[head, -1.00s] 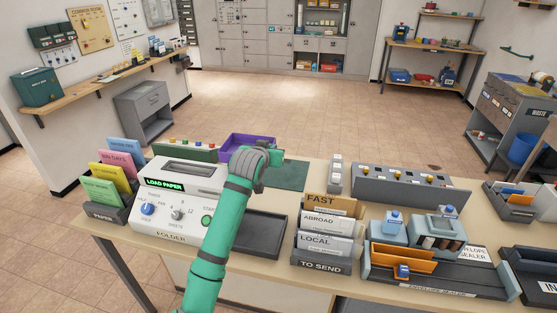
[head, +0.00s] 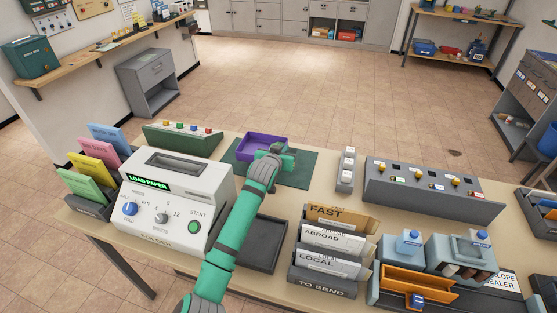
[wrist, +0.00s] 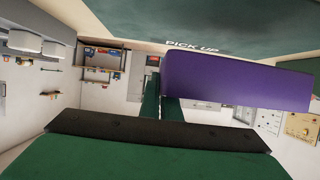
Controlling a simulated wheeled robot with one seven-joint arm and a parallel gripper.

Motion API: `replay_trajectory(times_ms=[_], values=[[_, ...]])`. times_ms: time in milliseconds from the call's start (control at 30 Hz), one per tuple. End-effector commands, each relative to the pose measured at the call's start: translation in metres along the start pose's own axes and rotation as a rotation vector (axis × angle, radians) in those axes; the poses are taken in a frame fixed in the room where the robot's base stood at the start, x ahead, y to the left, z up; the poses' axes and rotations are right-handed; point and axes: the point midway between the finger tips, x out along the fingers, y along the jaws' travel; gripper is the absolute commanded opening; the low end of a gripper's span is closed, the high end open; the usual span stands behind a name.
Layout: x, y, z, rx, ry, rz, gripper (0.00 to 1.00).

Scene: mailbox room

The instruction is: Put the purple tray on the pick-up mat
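The purple tray (head: 246,153) is over the left back part of the dark green pick-up mat (head: 298,178) in the head view. I cannot tell whether it touches the mat. In the wrist view the picture is upside down. The tray's purple side (wrist: 235,78) fills the right there, and the mat (wrist: 200,18) with its "PICK UP" lettering runs along the top. My gripper (head: 284,152) is at the tray's right front rim. Its two green fingers (wrist: 163,105) are close together at the end of the tray's wall and appear shut on it; the contact is partly hidden.
The white folder machine (head: 175,195) stands left of my arm, with a dark empty tray (head: 262,246) to its right. The "TO SEND" rack (head: 325,275) is in front.

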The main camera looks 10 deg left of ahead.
Motion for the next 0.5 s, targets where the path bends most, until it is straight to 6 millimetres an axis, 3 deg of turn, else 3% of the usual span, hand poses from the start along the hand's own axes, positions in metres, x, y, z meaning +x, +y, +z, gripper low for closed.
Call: replay_trajectory(times_ms=[233,500], values=[[0.013,0.02,0.018,0.01,0.002,0.02,0.0],[0.02,-0.001,0.048,0.0,0.001,-0.001,0.0]])
